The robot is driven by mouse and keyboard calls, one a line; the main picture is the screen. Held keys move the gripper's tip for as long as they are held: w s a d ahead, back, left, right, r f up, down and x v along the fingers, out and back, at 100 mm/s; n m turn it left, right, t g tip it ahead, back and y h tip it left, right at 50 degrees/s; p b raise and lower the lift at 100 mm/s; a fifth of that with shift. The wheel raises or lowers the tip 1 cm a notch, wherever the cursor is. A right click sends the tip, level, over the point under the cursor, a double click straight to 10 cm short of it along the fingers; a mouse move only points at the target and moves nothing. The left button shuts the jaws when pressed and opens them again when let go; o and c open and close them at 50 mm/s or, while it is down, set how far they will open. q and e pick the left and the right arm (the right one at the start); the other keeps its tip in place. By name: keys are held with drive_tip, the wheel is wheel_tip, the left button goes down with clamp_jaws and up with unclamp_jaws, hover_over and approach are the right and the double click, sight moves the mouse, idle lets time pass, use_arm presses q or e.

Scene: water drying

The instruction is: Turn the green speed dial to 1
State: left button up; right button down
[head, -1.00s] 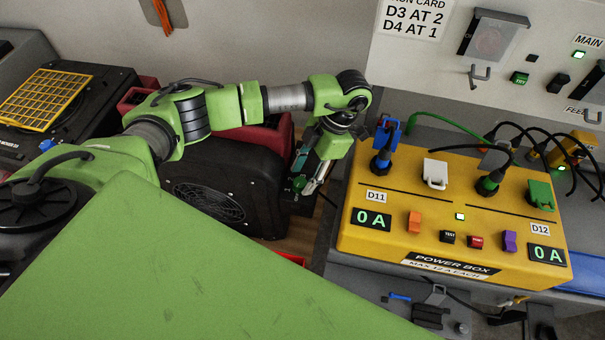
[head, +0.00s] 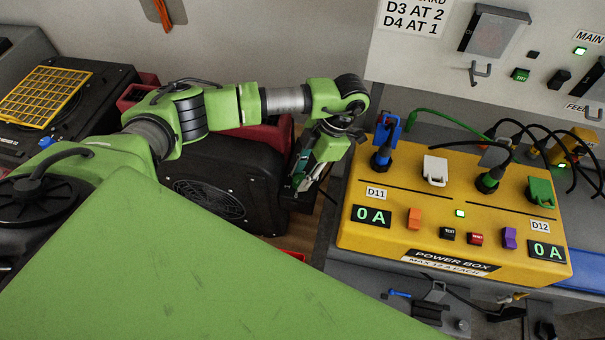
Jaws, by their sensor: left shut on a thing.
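My left gripper (head: 303,182) reaches down at the right end of the black blower (head: 235,175), with its fingers close together. It is shut on the green speed dial on the blower's end. The fingers and wrist hide the dial almost wholly, so its pointer and any numbers cannot be read. My right gripper is not in view.
The yellow power box (head: 385,240) stands close to the right of my left gripper, with plugs and cables on top. Both its displays read 0 A. A black unit with a yellow grille (head: 45,98) is at the far left.

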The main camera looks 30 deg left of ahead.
use_arm(q)
drive_tip(key=m+t+y+b, duration=0.1)
drive_tip(key=m+b, duration=0.3)
drive_tip(key=shift+d+f, duration=0.1)
drive_tip(key=shift+f, duration=0.1)
drive_tip(key=m+b, duration=0.1)
drive_tip(key=m+t+b, duration=0.1)
drive_tip(key=m+b, duration=0.1)
drive_tip(key=shift+s+r+m+t+y+b, duration=0.1)
drive_tip(key=shift+s+m+t+y+b, duration=0.05)
drive_tip(key=shift+m+t+y+b, duration=0.15)
drive_tip(key=shift+r+m+b, duration=0.1)
drive_tip(key=shift+m+b, duration=0.3)
drive_tip(key=o, duration=1.1)
drive_tip(key=shift+s, duration=0.1)
drive_tip(key=shift+r, duration=0.1)
drive_tip(key=v, duration=1.2)
drive_tip(key=shift+s+d, duration=0.1)
drive_tip(key=shift+s, duration=0.05)
